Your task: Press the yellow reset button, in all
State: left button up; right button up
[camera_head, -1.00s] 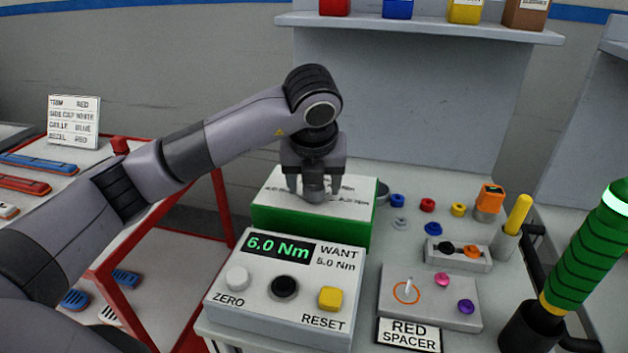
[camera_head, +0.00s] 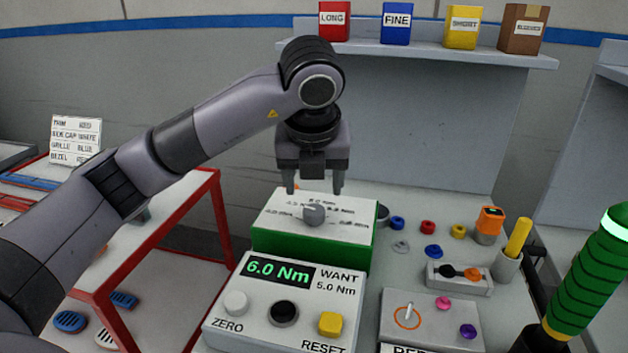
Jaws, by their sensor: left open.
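The yellow reset button (camera_head: 331,323) sits at the right front of a grey control box (camera_head: 251,322), above the word RESET. The box display (camera_head: 279,273) reads 6.0 Nm, beside the printed text WANT 5.0 Nm. My left gripper (camera_head: 314,188) is open and empty, pointing down. It is above and behind the grey knob (camera_head: 313,214) on the green and white box (camera_head: 310,240), well away from the yellow button. My right gripper is not in view.
A white ZERO button (camera_head: 236,303) and a black socket (camera_head: 284,313) share the control box. Coloured spacers and a grey fixture plate (camera_head: 432,318) lie to the right. A shelf (camera_head: 420,46) with boxes is behind.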

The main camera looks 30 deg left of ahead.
aim_at(331, 324)
jog(key=k, duration=1)
